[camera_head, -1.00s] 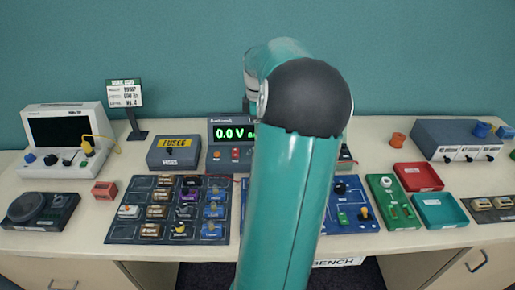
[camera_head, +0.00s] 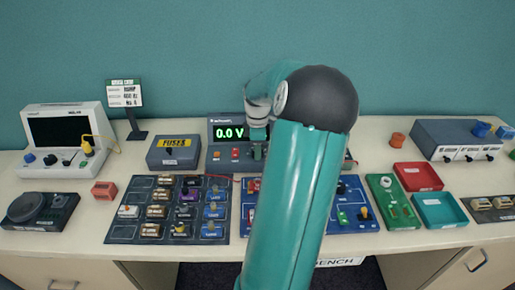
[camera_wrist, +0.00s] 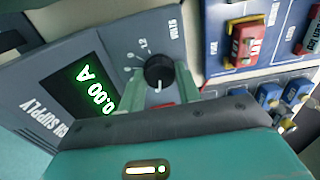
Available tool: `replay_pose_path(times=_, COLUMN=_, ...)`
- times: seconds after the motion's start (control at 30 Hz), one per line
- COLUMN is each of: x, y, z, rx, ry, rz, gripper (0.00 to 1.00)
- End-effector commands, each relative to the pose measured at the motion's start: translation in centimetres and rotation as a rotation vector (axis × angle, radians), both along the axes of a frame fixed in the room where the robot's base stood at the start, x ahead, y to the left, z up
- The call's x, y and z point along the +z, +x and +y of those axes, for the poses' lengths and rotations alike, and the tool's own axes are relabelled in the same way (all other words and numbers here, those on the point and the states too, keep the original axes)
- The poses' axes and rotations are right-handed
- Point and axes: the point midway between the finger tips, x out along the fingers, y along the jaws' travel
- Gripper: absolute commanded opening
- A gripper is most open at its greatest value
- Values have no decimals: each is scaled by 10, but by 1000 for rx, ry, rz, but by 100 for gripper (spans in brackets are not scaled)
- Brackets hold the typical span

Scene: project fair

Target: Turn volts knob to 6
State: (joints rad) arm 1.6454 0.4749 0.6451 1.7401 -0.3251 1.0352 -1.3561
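The volts knob (camera_wrist: 159,72) is black and round, on the grey face of the bench supply (camera_wrist: 110,38) in the wrist view. A white pointer line shows on it, and the scale around it has marks including 12. My gripper (camera_wrist: 165,88) is open, with one green finger on each side of the knob. I cannot tell whether the fingers touch it. The supply's display (camera_wrist: 80,85) shows 0.00 A there. In the head view the display (camera_head: 230,133) reads 0.0 V, and my gripper (camera_head: 257,145) is in front of the supply's right part, hiding the knob.
A fuses box (camera_head: 174,152) stands left of the supply. A dark component board (camera_head: 120,227) and a blue board (camera_head: 370,222) lie in front. Red (camera_head: 418,177) and teal (camera_head: 440,211) trays sit to the right. A red part (camera_wrist: 245,42) is near the knob.

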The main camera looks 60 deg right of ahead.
Motion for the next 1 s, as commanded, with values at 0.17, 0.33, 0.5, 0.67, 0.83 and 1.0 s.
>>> replay_pose_path(times=0.17, x=0, y=0, z=0, rx=-1, ry=0, rz=0, gripper=11)
replay_pose_path(times=0.33, x=0, y=0, z=0, rx=-17, ry=0, rz=1, gripper=11)
replay_pose_path(times=0.5, x=1, y=0, z=0, rx=-72, ry=-1, rz=0, gripper=11)
replay_pose_path(times=0.67, x=1, y=1, z=0, rx=-166, ry=-3, rz=1, gripper=11)
replay_pose_path(times=0.83, x=1, y=1, z=0, rx=-306, ry=-2, rz=1, gripper=11)
replay_pose_path(times=1.0, x=1, y=1, z=0, rx=-467, ry=-3, rz=1, gripper=11)
